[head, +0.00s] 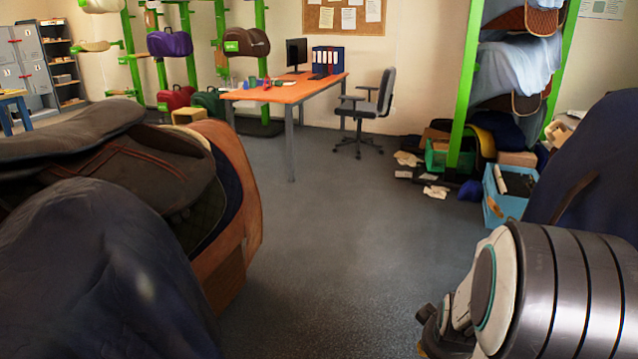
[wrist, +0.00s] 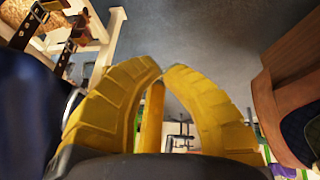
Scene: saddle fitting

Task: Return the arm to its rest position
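My gripper (wrist: 162,72) shows in the wrist view as curved yellow ridged fingers. Two fingers bend inward so that their tips almost meet, and another yellow finger shows between them farther back. I see nothing held between them. In the head view, my arm is at the lower right, with a dark ribbed cylinder and a pale joint. The gripper itself is not clearly seen there.
A dark saddle (head: 110,170) on a brown stand fills the left. A desk (head: 290,90) and office chair (head: 370,110) stand at the back. A green rack (head: 465,90) and blue crate (head: 505,195) are at the right. The grey floor (head: 340,230) between is clear.

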